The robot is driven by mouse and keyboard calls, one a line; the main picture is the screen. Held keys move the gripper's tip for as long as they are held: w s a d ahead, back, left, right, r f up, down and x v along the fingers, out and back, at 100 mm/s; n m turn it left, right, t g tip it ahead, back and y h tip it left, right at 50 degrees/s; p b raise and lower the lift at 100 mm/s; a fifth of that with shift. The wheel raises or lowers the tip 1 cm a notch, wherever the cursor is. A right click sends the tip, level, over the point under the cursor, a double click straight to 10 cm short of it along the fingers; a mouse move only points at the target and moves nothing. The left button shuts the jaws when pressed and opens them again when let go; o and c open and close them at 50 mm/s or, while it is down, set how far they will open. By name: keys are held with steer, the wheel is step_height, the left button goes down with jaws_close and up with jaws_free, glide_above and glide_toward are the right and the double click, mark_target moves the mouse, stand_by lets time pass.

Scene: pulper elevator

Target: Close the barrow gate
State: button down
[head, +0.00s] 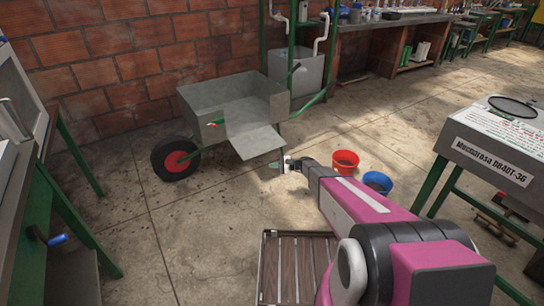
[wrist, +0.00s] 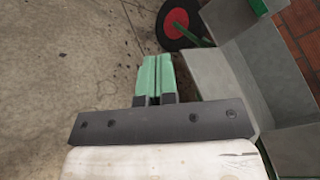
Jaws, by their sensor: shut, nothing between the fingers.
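The grey metal barrow (head: 212,98) stands against the brick wall in the head view, with a red-hubbed black wheel and green handles. Its gate (head: 254,141) hangs open, sloping outward and down from the front of the tray. A small red and green part (head: 213,124) shows on the tray front, left of the opening. My gripper (head: 275,164) is low, just in front of the gate's lower edge. In the wrist view its green fingers (wrist: 158,75) are together and empty. The gate (wrist: 203,72) is right of them there; I cannot tell whether they touch.
A red bucket (head: 345,162) and a blue bucket (head: 377,183) stand right of my gripper. A slatted wooden crate (head: 268,265) is nearer. A green-legged bench (head: 75,160) is at left, a labelled machine (head: 490,160) at right. Floor left of the gate is clear.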

steer(key=w+d+f+m+t+y, duration=0.2)
steer(key=w+d+f+m+t, duration=0.1)
steer(key=w+f+m+t, duration=1.5)
steer(key=w+a+r+n, duration=0.2)
steer(key=w+a+r, duration=0.3)
steer(key=w, duration=0.2)
steer(key=shift+w+r, duration=0.15)
steer(key=shift+w, duration=0.15)
